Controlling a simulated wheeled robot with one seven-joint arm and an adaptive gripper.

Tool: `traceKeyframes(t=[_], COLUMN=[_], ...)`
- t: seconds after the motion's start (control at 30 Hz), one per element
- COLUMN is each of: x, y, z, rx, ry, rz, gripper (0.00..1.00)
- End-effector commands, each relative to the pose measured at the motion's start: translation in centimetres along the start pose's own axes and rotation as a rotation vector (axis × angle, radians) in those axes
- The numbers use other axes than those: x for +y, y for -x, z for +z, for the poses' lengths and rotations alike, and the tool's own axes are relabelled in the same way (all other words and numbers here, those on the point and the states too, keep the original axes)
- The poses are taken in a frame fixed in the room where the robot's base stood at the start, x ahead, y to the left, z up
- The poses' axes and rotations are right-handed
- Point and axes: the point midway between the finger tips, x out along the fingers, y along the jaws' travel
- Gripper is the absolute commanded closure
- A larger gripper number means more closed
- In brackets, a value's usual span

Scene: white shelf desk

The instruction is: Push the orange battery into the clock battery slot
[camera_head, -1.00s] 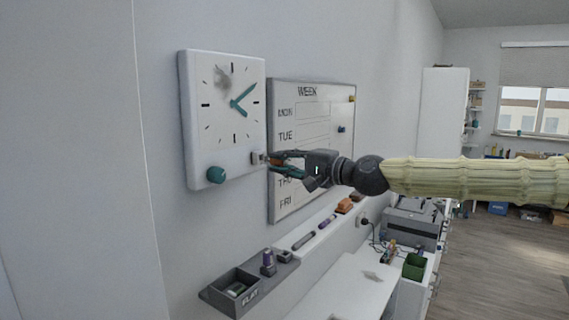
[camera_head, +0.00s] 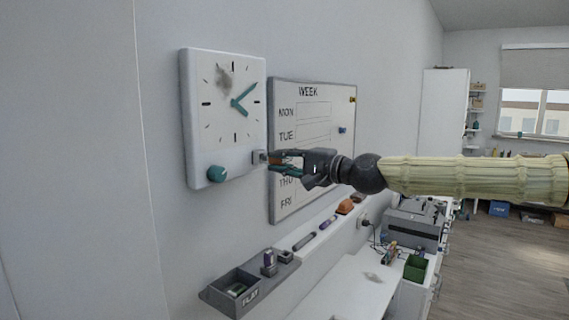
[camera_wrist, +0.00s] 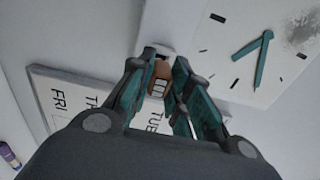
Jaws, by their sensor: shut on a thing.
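The white wall clock (camera_head: 222,130) hangs at the left in the head view; its lower right part also shows in the wrist view (camera_wrist: 225,85). Its battery slot (camera_head: 259,157) is at the lower right edge of the clock. The orange battery (camera_wrist: 159,80) is between my gripper's teal fingers in the wrist view, with its far end close to the slot opening (camera_wrist: 156,53). I cannot tell whether its end is inside. My gripper (camera_head: 273,161) is shut on the battery, just right of the clock's side.
A WEEK whiteboard (camera_head: 312,105) hangs right behind my gripper. A teal knob (camera_head: 216,174) sticks out of the clock's lower left. Below are a grey wall tray (camera_head: 236,305) and a ledge with markers (camera_head: 326,222).

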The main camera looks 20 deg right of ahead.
Motion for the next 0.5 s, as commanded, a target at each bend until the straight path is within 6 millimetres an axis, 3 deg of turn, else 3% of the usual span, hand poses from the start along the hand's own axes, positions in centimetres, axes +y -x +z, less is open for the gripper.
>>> traceKeyframes(t=[0.5], x=[0.02], y=[-1.03], z=[0.07], rx=[-0.001], ry=[0.0], rz=[0.0], gripper=[1.0])
